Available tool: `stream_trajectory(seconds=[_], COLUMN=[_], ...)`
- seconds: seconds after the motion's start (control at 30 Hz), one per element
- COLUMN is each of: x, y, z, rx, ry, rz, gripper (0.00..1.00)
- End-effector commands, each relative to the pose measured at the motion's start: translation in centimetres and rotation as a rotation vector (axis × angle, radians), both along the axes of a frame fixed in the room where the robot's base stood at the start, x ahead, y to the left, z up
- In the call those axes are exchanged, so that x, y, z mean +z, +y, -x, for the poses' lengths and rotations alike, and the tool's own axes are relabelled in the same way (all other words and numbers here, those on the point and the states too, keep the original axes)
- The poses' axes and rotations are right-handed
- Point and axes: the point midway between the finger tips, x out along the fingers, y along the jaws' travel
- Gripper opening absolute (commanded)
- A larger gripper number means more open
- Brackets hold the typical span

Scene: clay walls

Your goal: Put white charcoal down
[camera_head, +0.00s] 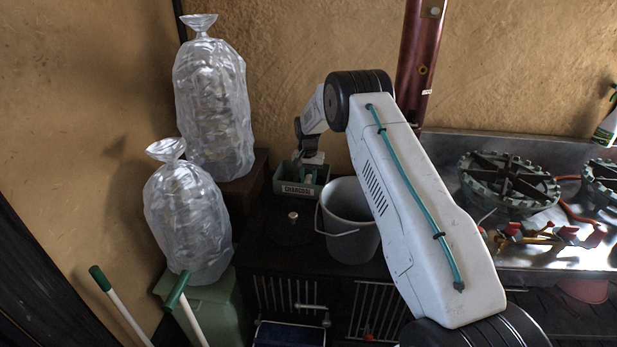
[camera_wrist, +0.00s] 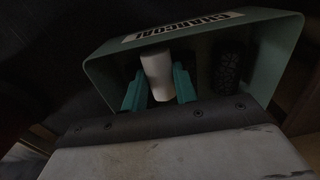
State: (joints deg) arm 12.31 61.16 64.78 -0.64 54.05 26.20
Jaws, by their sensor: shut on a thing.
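The white charcoal (camera_wrist: 157,68) is a pale, short cylinder. In the wrist view it sits between the two green fingers of my gripper (camera_wrist: 158,88), which is shut on it. The gripper is at the opening of a green box (camera_wrist: 97,68) labelled "CHARCOAL". Whether the white charcoal touches the box floor cannot be told. A dark, rough charcoal piece (camera_wrist: 230,68) stands in the box to the right. In the head view my gripper (camera_head: 306,174) is over the same box (camera_head: 299,190), and the white charcoal is not clearly visible there.
A grey bucket (camera_head: 349,225) stands right of the box. A small pale object (camera_head: 293,216) lies on the dark surface in front. Two clear bags (camera_head: 213,105) (camera_head: 187,215) stand left. A steel counter (camera_head: 450,150) with burners (camera_head: 508,180) is at right.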

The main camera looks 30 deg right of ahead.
Motion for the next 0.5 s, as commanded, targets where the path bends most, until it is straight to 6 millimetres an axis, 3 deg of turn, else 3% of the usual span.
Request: stream_trajectory(seconds=[0.03, 0.07, 0.13, 0.5], x=[-0.59, -0.62, -0.70, -0.14], y=[0.04, 0.04, 0.04, 0.38], z=[0.23, 0.25, 0.29, 0.39], rx=[0.000, 0.000, 0.000, 0.003], ry=[0.007, 0.007, 0.008, 0.013], rz=[-0.001, -0.001, -0.001, -0.003], gripper=[0.06, 0.31, 0.50, 0.50])
